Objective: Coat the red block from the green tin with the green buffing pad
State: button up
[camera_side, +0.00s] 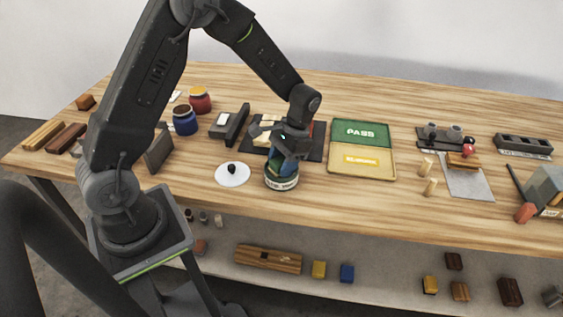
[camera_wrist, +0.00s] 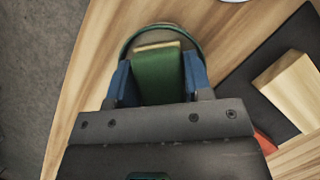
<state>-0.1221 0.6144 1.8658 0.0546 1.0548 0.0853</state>
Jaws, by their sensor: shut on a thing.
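My gripper (camera_side: 283,168) is shut on the green buffing pad (camera_wrist: 158,75), held between two blue fingers in the wrist view. The pad has a pale tan end. The green tin (camera_side: 281,184) stands near the table's front edge; its round rim (camera_wrist: 128,43) shows around the pad's far end in the wrist view. The pad's end is at the tin's mouth; I cannot tell how deep it is. A red piece, likely the red block (camera_side: 318,132), shows behind my gripper on a dark mat. A red edge (camera_wrist: 265,142) also shows beside my gripper in the wrist view.
The dark mat (camera_side: 314,154) also bears a pale wooden block (camera_wrist: 290,90). A white disc with a black knob (camera_side: 232,181) lies left of the tin. Blue (camera_side: 185,126) and red (camera_side: 200,103) jars stand back left. A green-and-yellow tray (camera_side: 391,160) lies to the right.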

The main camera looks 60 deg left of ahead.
aim_at(282, 159)
jog(key=shift+f, duration=0.1)
jog(key=shift+r, duration=3.55)
